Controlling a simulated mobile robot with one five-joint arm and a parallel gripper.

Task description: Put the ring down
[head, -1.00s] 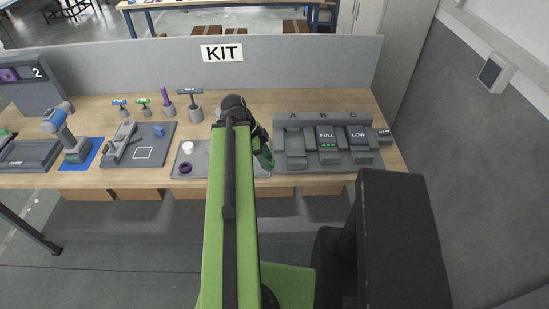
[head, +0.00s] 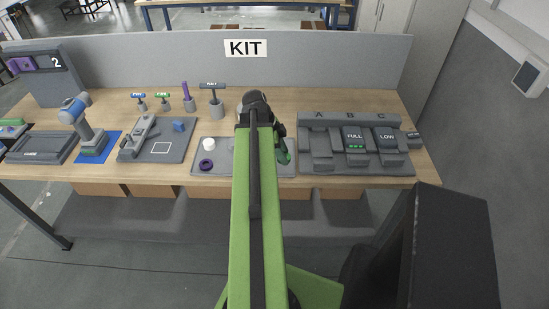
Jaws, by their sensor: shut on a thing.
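My arm reaches forward over the bench, and my gripper (head: 281,150) is at its far end, over the right part of a grey tray (head: 228,168). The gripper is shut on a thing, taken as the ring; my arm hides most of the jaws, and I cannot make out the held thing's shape. A dark green part shows at the right side of the gripper; I cannot tell whether it is a finger or the held thing. A separate purple ring (head: 206,165) lies on the tray's left part, apart from the gripper. A white round piece (head: 209,144) is just behind it.
A charger-like block (head: 357,165) marked A, B, C stands close right of the gripper. Left of the tray are a grey fixture board (head: 158,149) with a blue block (head: 179,125) and a blue-topped device (head: 82,122). Several upright tools stand behind. A KIT panel (head: 300,62) closes the back.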

